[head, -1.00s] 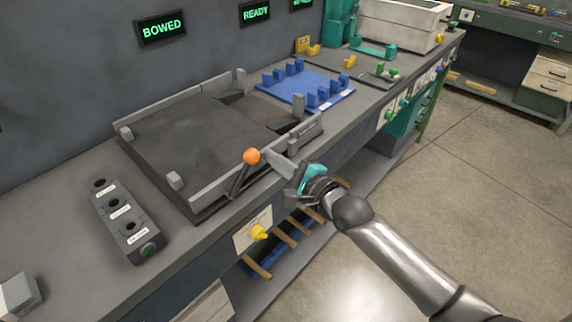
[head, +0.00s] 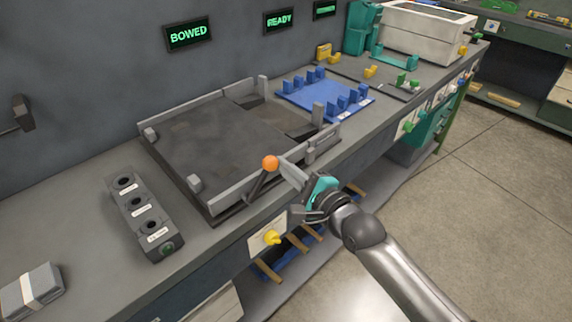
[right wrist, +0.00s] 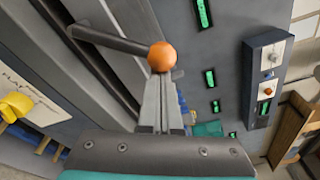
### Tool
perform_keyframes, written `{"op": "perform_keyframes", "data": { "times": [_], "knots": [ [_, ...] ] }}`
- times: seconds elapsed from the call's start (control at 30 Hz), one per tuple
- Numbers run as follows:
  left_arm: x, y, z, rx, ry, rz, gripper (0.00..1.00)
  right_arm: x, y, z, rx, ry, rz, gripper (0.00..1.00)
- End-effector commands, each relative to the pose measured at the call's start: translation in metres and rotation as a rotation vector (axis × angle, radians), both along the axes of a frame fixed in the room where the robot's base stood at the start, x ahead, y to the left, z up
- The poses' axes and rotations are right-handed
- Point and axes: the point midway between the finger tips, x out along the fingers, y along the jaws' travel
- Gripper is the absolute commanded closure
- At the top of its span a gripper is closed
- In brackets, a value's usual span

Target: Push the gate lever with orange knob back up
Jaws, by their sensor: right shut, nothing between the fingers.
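The gate lever is a dark rod (head: 258,187) with an orange knob (head: 270,162), at the front edge of the grey gated tray (head: 222,205). The rod leans, with the knob at its upper end. In the right wrist view the knob (right wrist: 162,57) sits just in front of my fingertips, and the rod (right wrist: 108,40) runs off to the left. My right gripper (head: 284,165) is shut and empty, its fingertips close beside the knob on its right. I cannot tell whether they touch it. My left gripper is not in view.
A yellow knob (head: 272,237) sticks out of the bench front below the lever. Green signs read BOWED (head: 188,34) and READY (head: 279,21).

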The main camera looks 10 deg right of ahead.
Motion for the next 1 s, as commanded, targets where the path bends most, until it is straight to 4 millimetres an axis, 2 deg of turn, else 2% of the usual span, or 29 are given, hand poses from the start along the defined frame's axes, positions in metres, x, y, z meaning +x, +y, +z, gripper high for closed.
{"op": "perform_keyframes", "data": {
  "times": [0.47, 0.67, 1.0],
  "knots": [
    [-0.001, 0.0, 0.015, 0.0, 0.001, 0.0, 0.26, -0.003, 0.005, 0.009, -0.075, -0.045, -0.001, 1.0],
    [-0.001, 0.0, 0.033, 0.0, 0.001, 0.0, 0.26, -0.007, 0.012, 0.02, -0.172, -0.099, 0.0, 1.0],
    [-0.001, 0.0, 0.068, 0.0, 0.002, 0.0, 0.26, -0.02, 0.035, 0.038, -0.442, -0.255, 0.001, 1.0]
  ]
}}
